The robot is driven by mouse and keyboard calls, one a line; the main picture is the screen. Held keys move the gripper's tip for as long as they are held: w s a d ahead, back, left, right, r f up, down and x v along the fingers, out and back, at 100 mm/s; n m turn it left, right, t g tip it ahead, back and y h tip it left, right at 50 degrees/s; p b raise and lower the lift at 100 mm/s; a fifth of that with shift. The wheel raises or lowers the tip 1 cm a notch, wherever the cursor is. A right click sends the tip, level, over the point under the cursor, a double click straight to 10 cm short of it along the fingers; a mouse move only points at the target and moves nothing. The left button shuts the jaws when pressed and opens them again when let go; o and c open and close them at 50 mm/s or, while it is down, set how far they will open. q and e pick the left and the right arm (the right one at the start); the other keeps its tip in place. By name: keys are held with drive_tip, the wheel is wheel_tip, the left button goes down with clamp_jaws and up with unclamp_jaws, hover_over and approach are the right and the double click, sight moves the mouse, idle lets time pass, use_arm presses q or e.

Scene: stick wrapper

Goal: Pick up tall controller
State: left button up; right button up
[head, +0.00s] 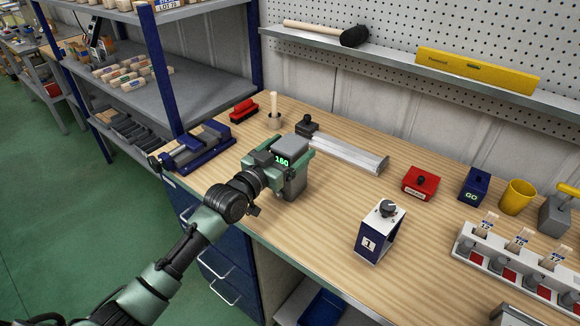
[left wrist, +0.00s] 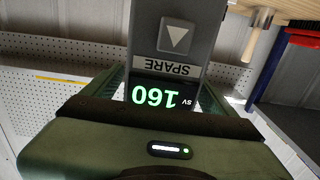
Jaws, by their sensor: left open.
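A grey box controller (head: 293,180) with a lit green "160" display stands near the front edge of the workbench. In the left wrist view the controller (left wrist: 175,45) appears upside down, with a "SPARE" label and an arrow above the lit "160". My left gripper (head: 282,158) is open at the controller's upper part, with its green fingers on either side of it. Whether the fingers touch it I cannot tell. The gripper hides part of its front. My right gripper is not in view.
A blue-and-white box marked "1" (head: 380,232) stands to the right. A blue vise (head: 200,148) is to the left, and a metal rail device (head: 345,153) lies behind. A red box (head: 420,183) and a rack of labelled sticks (head: 515,268) are farther right. Bare wood lies between.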

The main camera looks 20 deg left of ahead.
use_arm(q)
drive_tip(key=c, duration=1.9)
drive_tip(key=shift+r, duration=0.1)
clamp_jaws()
drive_tip(key=shift+r, duration=0.1)
